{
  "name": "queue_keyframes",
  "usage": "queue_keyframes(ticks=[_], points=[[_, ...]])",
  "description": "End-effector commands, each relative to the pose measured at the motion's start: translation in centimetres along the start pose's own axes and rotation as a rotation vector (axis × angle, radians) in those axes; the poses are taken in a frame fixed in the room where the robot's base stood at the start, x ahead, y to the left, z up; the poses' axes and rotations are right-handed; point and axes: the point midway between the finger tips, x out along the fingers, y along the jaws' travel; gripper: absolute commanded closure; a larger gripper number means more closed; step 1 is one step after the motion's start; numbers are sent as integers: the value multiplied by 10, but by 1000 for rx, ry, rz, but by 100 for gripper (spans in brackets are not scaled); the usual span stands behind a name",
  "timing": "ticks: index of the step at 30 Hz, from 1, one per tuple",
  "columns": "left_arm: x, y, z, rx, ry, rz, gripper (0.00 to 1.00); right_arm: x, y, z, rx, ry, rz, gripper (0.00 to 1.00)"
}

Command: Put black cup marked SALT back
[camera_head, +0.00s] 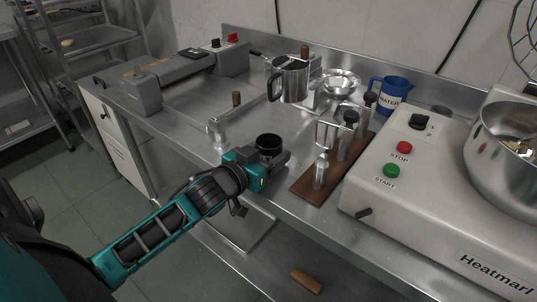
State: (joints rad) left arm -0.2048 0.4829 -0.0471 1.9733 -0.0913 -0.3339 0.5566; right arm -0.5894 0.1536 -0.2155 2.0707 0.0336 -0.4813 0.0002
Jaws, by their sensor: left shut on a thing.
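A black cup (268,142) with a round dark rim stands upright in my left gripper (272,158). The gripper is shut on it near the front edge of the steel counter. Its lower part is hidden by the gripper, and I cannot read any marking on it. I cannot tell whether its base touches the counter. My right gripper is not in view.
Right of the cup is a brown wooden board (305,188) bearing metal containers with black knobs. Behind stand a steel jug (289,78), a blue WATER jug (389,97) and a steel bowl (340,82). A white Heatmark machine (410,215) fills the right. Bare counter (185,130) lies left.

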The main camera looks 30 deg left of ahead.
Motion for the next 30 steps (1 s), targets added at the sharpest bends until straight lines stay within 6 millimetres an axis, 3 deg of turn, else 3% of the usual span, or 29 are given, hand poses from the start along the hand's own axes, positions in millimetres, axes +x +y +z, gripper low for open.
queue_keyframes(ticks=[6,7,15,24,30], points=[[0,0,2,-1,0,-1,68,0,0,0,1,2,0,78],[1,0,3,-1,-1,-1,34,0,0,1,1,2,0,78],[0,0,2,0,-1,-1,9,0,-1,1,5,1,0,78],[0,0,-3,1,1,0,9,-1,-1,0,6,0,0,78],[-23,0,0,-2,-4,-1,9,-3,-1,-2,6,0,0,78]])
